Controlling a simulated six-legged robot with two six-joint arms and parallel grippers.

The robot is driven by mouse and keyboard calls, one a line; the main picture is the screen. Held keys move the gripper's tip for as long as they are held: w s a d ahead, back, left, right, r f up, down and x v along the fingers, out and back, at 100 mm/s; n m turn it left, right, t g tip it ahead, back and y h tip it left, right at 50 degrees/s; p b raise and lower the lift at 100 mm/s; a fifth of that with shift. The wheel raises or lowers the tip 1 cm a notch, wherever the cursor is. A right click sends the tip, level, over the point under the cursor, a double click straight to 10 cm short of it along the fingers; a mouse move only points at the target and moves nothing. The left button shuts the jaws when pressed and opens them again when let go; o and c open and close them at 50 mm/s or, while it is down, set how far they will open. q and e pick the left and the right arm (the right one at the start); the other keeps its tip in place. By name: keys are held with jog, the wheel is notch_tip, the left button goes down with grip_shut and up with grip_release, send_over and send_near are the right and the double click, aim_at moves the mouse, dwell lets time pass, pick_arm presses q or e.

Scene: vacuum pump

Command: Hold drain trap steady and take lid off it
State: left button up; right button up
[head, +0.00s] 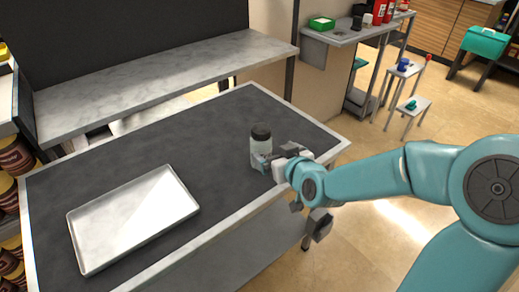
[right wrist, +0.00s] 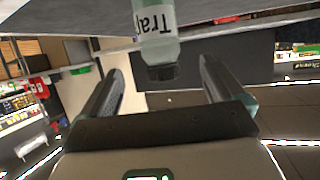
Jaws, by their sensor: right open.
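The drain trap (head: 258,148) is a clear jar standing upright on the dark table top, with a black lid (head: 261,131) on it. In the right wrist view the picture is upside down: the trap (right wrist: 155,22) shows its "Trap" label, and its dark lid (right wrist: 163,73) points down. My right gripper (head: 268,163) is at the jar's lower right side in the head view. In the wrist view its two fingers (right wrist: 160,68) are spread wide, with the lid end showing between them and gaps on both sides. My left gripper is not in view.
An empty metal tray (head: 133,218) lies on the table's left part. A raised marble shelf (head: 165,80) runs along the back. The table's right edge is close to the jar. The table between tray and jar is clear.

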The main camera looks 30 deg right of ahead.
aim_at(265, 146)
jog(key=x, duration=1)
jog(key=shift+w+f+p, duration=0.1)
jog(key=shift+p, duration=0.25)
jog(key=c, duration=1.2)
